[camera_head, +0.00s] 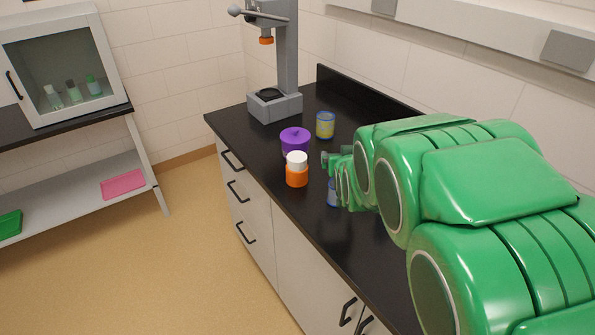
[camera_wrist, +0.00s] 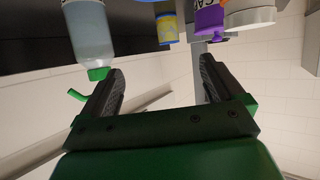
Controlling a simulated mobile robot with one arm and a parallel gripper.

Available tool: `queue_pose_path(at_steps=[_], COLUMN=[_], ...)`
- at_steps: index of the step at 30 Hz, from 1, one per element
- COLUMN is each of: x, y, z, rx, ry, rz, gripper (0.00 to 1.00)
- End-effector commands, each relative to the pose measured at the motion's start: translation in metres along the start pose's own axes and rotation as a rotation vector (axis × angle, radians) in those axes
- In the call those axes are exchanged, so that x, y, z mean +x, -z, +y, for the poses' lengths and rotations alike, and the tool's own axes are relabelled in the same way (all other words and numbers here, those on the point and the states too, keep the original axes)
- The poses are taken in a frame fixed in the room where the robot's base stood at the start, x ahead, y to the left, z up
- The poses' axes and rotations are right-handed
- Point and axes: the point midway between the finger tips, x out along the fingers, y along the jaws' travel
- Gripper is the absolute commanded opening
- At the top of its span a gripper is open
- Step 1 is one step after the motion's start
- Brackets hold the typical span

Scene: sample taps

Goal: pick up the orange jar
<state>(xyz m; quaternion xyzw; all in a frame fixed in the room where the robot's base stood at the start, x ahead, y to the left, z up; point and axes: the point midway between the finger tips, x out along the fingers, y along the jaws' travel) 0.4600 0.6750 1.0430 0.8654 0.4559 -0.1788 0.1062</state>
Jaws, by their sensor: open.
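The orange jar (camera_head: 297,176) has an orange body and a white lid. It stands upright on the black counter, near its front edge. It also shows at the top right of the upside-down wrist view (camera_wrist: 249,16), cut off by the frame edge. My gripper (camera_head: 328,160) is just right of the jar in the head view, apart from it. In the wrist view my gripper (camera_wrist: 162,64) has its two dark fingers spread wide with nothing between them. The jar lies beyond the right finger there.
A purple lidded jar (camera_head: 295,139) stands right behind the orange jar. A yellow-and-blue can (camera_head: 325,125) and a grey press (camera_head: 275,100) stand farther back. A blue item (camera_head: 332,192) is partly hidden by my gripper. A green-capped bottle (camera_wrist: 92,32) shows in the wrist view.

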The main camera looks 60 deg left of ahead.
Motion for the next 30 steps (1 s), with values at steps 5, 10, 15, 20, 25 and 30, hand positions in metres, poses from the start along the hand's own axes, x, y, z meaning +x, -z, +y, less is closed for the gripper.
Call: queue_pose_path(at_steps=[5,10,15,20,25,30], x=[0.016,0.021,0.025,0.035,0.046,0.051], y=[-0.013,-0.019,-0.022,-0.023,-0.021,-0.02], z=[-0.077,-0.114,-0.124,-0.124,-0.125,-0.125], rx=[-0.024,-0.032,-0.034,-0.035,-0.034,-0.034], ry=[0.084,0.124,0.134,0.133,0.133,0.133], rz=[0.014,0.026,0.027,0.024,0.027,0.029], gripper=[0.95,0.95,0.95,0.95,0.95,0.95])
